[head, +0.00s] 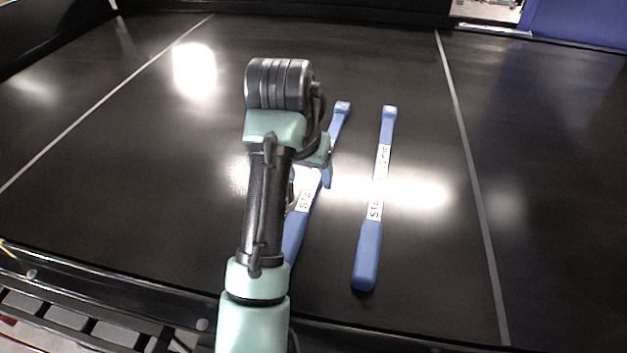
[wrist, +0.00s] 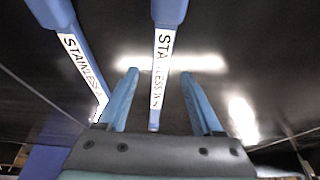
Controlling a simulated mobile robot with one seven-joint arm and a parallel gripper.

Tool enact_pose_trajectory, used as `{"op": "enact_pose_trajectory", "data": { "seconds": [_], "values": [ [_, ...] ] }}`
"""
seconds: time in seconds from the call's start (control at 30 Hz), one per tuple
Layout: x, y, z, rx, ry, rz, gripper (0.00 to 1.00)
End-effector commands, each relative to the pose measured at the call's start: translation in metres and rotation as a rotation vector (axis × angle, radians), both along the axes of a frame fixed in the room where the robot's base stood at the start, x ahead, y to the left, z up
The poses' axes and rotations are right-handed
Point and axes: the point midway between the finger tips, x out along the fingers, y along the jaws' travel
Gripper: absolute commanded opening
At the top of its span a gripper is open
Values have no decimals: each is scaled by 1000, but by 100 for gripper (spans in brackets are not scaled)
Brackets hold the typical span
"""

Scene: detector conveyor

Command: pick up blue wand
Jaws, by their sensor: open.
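Two blue wands with white "STAINLESS" labels lie on the black belt. The left wand (head: 294,238) is partly hidden behind my arm in the head view. The right wand (head: 368,250) lies fully visible beside it, apart from my gripper. My gripper (head: 310,180) is open over the middle of the left wand. In the wrist view, my gripper (wrist: 158,75) has its two blue fingers on either side of one wand's label (wrist: 160,70), with gaps on both sides. The other wand (wrist: 52,12) is outside the fingers, to the left. The height above the belt is hard to judge.
The black conveyor belt (head: 130,180) is flat and shiny, with bright reflections and thin pale lines along it. Its front edge has a raised black rail (head: 100,285). The belt left of my arm and right of the wands is clear.

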Motion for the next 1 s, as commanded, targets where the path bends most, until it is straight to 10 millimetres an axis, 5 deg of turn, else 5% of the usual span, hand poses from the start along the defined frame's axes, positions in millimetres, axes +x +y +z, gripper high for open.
{"op": "enact_pose_trajectory", "data": {
  "seconds": [0.23, 0.5, 0.87, 1.0],
  "values": [
    [10, -2, -30, -1, 3, 1, 68],
    [12, -3, -34, 0, 0, 1, 68],
    [12, -3, -34, 0, 0, 1, 4],
    [12, -3, -33, 0, 0, 1, 0]
  ]
}}
